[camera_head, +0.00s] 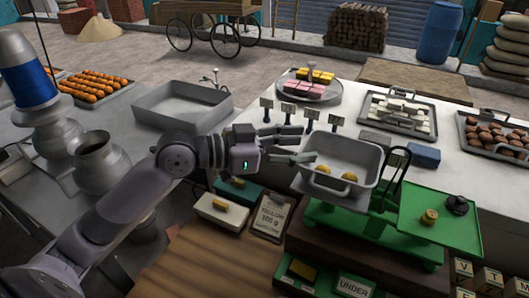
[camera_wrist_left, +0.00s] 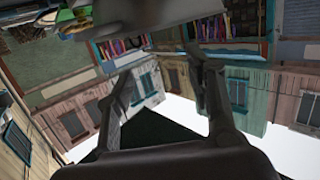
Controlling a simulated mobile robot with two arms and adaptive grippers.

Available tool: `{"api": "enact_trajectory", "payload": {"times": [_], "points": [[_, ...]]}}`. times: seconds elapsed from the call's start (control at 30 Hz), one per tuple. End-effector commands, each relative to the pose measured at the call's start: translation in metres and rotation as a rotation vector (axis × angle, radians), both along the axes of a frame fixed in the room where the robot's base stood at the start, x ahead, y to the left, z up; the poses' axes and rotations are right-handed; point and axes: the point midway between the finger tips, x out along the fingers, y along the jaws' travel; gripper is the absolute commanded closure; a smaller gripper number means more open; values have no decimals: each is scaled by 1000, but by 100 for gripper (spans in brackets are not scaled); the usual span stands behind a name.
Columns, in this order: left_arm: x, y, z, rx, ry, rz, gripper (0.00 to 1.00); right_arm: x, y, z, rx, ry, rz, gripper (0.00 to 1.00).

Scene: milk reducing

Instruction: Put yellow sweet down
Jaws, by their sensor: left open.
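My left gripper (camera_head: 308,143) is open at the left rim of the grey scale pan (camera_head: 352,151). Its two fingers also show apart in the left wrist view (camera_wrist_left: 160,85), with nothing between them. Two yellow sweets (camera_head: 349,177) lie inside the pan, below and right of the fingertips, apart from them. Another yellow sweet (camera_head: 220,204) lies on a white block left of the card reading "YELLOW" (camera_head: 270,217). More yellow sweets (camera_head: 321,75) sit beside pink ones on a round tray (camera_head: 284,92) at the back. My right gripper is not in view.
The green scale (camera_head: 440,222) holds a brass weight (camera_head: 429,216) and a dark weight on its right plate. Small sign holders (camera_head: 288,111) stand behind my gripper. An empty metal tray (camera_head: 183,104) is at the left. Trays of white and brown sweets stand at the right.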

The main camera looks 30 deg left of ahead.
Motion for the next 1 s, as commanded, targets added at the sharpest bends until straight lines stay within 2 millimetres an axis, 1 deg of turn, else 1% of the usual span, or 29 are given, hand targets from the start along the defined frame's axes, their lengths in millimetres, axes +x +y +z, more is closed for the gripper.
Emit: {"api": "enact_trajectory", "payload": {"times": [0.03, 0.07, 0.2, 0.4, 0.63, 1.0], "points": [[-8, 9, -6, 7, 0, 2, 51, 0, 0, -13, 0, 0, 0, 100], [-13, 13, -5, 8, 0, 0, 51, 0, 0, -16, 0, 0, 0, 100], [-27, 29, -1, 4, 2, 1, 51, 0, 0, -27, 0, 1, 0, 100], [-42, 45, 6, 1, 2, 0, 51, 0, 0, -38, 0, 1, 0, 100], [-51, 54, 10, -1, 1, -1, 51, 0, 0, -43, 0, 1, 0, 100], [-52, 55, 12, 0, 0, -2, 51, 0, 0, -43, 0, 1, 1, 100]]}}
